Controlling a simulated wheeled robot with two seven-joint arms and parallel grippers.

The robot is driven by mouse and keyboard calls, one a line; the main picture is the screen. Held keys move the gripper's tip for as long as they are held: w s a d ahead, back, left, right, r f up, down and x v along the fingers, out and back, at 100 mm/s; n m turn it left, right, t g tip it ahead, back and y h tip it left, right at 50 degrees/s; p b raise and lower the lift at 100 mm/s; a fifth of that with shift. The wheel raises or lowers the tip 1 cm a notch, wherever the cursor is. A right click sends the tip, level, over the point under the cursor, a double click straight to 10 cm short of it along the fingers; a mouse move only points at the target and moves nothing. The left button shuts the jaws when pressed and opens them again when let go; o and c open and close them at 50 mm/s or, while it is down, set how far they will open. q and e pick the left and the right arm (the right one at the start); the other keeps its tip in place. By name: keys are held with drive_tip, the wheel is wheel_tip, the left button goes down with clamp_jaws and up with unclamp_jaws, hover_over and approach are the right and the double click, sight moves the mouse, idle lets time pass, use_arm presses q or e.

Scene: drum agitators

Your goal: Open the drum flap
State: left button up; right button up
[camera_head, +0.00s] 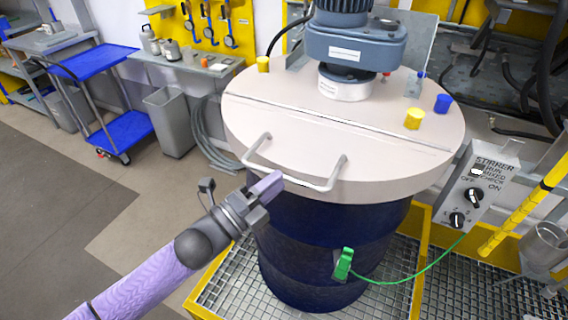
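The dark blue drum (318,240) stands on a metal grating with a cream lid on top. The lid's front half is the flap (290,125), lying flat and closed along a straight seam. A pale bar handle (310,182) sticks out from the flap's front edge. My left gripper (272,186) is at the handle's left part, its purple fingertip overlapping the bar in the picture. I cannot tell whether its fingers are closed around the bar. My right gripper is not in view.
A blue-grey stirrer motor (355,45) stands on the lid's rear half, with yellow and blue caps around it. A control box (478,185) is at the right. A green clamp (344,264) with a green cable grips the drum's front. A blue trolley (100,95) stands at the left; the floor before it is clear.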

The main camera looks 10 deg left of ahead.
sight(290, 170)
use_arm(q)
drive_tip(key=x, duration=0.4)
drive_tip(key=shift+w+d, duration=0.1)
drive_tip(key=shift+w, duration=0.15)
clamp_jaws()
idle(1.2)
